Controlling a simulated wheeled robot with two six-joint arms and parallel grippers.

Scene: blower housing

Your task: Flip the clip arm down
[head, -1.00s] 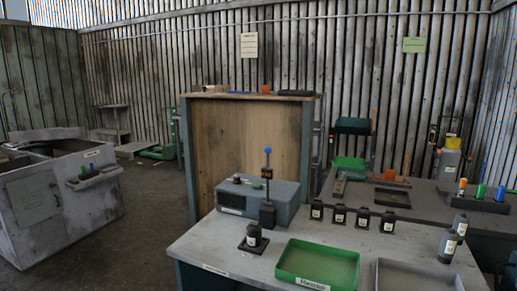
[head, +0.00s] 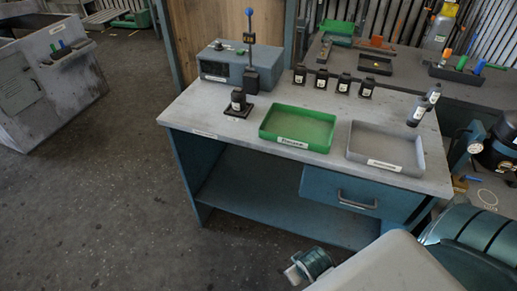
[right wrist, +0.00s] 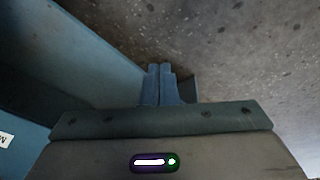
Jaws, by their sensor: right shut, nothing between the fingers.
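I cannot make out the clip arm for certain in either view. A dark round housing with blue-grey fittings (head: 497,158) stands at the right edge of the head view, partly cut off. It may be the blower housing, but any clip on it is too small to tell. My right gripper (right wrist: 160,69) shows in the right wrist view, its two blue-grey fingers together and empty, above the grey floor. My left gripper is in neither view.
A workbench (head: 215,139) holds a green tray (head: 297,146), a grey tray (head: 385,172), a grey box (head: 214,70), a lever stand (head: 250,67) and several small black units. A drawer (head: 340,197) is under its top. The floor (head: 90,220) at left is clear.

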